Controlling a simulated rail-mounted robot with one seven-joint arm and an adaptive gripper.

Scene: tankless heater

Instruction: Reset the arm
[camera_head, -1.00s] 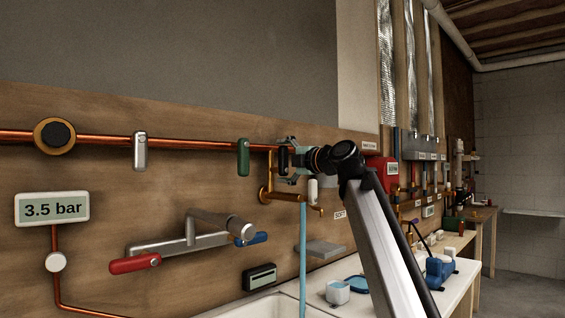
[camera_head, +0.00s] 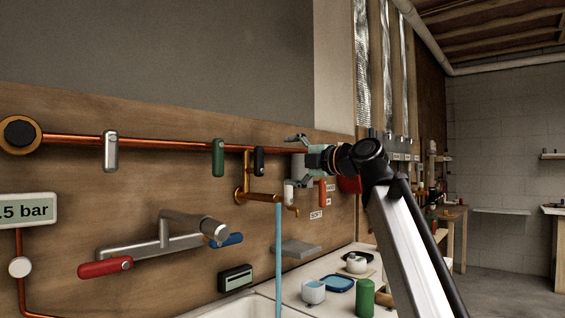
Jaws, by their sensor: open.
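My gripper (camera_head: 297,157) is in the upper middle of the head view, at the end of my arm, which rises from the bottom right. It is open, with its fingers pointing left towards the copper pipe (camera_head: 180,145) on the wooden wall panel. A black valve handle (camera_head: 259,161) hangs left of the fingers, apart from them in the picture. A green valve handle (camera_head: 218,157) and a grey one (camera_head: 110,151) sit further left on the pipe. How far the fingers are from the wall is hard to tell.
A faucet with a red handle (camera_head: 105,267) and a blue handle (camera_head: 228,240) is on the wall. Blue water (camera_head: 278,250) falls from a brass spout into the sink (camera_head: 255,306). A white cup (camera_head: 313,291) and a green cylinder (camera_head: 365,297) stand on the counter. Open floor lies right.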

